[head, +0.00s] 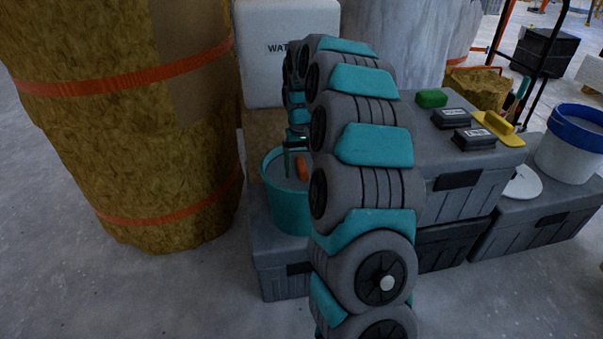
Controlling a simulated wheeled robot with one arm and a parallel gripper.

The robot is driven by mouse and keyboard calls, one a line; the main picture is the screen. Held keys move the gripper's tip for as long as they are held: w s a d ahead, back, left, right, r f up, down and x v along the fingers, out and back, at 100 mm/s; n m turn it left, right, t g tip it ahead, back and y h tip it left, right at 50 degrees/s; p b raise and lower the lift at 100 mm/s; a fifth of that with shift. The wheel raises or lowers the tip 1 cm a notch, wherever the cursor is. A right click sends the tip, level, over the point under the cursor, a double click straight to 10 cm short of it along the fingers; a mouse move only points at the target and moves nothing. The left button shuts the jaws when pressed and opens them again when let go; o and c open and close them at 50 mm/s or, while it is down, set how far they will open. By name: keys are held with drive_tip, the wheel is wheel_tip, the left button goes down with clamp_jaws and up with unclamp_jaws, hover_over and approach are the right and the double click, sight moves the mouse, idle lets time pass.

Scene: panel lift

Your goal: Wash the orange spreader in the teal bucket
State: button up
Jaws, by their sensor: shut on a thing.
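The teal bucket (287,212) stands on a low grey case to the left of my arm. Its right part is hidden behind my arm. A small orange piece (302,168), which looks like part of the orange spreader, shows at the bucket's opening, below my gripper. My gripper (296,158) is at the bucket's mouth, shut on the orange spreader. My arm hides much of the gripper and the spreader. I cannot tell how deep the spreader sits in the bucket or whether it touches the wall.
A white water container (280,50) stands behind the bucket. Large straw-coloured rolls (150,130) stand close on the left. On the right, a grey case (460,165) bears a green block (431,98), dark boxes (475,138) and a yellow float (505,130). A white-and-blue bucket (572,150) stands farther right.

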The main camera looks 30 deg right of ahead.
sight(302, 166)
drive_tip(key=shift+f, duration=0.25)
drive_tip(key=shift+r, duration=0.25)
drive_tip(key=shift+r, duration=0.35)
drive_tip(key=shift+r+p, duration=1.55)
drive_tip(key=shift+r, duration=2.7)
